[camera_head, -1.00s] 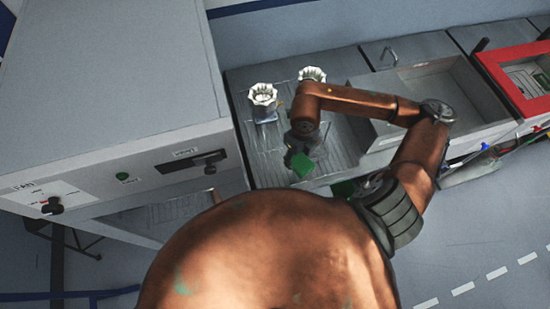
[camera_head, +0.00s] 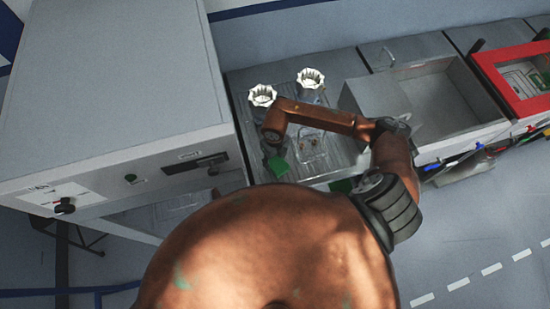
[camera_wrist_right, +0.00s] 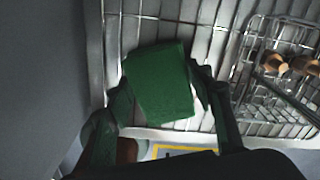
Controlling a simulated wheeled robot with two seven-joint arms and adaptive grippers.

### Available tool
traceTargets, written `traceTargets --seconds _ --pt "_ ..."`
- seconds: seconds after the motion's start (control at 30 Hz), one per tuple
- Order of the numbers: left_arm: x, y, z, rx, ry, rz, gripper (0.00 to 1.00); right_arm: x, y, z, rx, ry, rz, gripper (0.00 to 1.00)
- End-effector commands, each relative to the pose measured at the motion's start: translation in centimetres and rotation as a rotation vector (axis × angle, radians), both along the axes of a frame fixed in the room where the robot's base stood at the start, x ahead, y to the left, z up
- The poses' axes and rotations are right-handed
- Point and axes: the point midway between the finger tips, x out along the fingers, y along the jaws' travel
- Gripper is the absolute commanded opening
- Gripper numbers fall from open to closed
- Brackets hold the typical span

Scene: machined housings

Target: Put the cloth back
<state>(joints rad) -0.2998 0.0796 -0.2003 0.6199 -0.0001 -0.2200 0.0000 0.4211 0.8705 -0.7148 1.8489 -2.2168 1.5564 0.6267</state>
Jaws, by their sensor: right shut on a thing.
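The green cloth (camera_head: 277,166) looks like a folded square. In the head view it is at the tip of my right gripper (camera_head: 272,154), over the left front part of the ribbed metal surface (camera_head: 345,152). In the right wrist view the cloth (camera_wrist_right: 160,82) sits between the two dark fingers of my right gripper (camera_wrist_right: 163,98), which is shut on it. Whether the cloth touches the surface below, I cannot tell. My left gripper is not in view.
Two white scalloped-top parts (camera_head: 262,95) (camera_head: 311,78) stand behind the arm. A wire basket (camera_wrist_right: 245,100) with brown-ended items is right of the cloth. A grey cabinet (camera_head: 120,80) stands close on the left. An open grey bin (camera_head: 450,100) and red-framed box (camera_head: 515,80) are right.

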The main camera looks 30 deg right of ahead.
Motion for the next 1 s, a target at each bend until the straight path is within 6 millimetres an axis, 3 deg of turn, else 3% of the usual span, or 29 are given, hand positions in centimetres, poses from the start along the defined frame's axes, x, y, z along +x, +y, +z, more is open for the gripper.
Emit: traceTargets --seconds 0.27,0.3,0.53,0.83,1.0 --pt "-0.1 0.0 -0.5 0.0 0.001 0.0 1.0 0.0 0.0 -0.4 0.0 -0.001 0.0 0.26" --pt "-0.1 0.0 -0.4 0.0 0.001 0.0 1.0 0.0 0.0 -0.3 0.0 -0.001 0.0 0.5" --pt "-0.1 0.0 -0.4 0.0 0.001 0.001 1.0 0.0 0.0 -0.3 0.0 -0.001 0.0 0.66" --pt "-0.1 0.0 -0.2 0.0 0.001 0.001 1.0 0.0 0.0 -0.1 0.0 -0.001 0.0 0.66" --pt "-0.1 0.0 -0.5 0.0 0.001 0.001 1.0 0.2 0.0 1.5 0.0 -0.006 0.002 0.66"
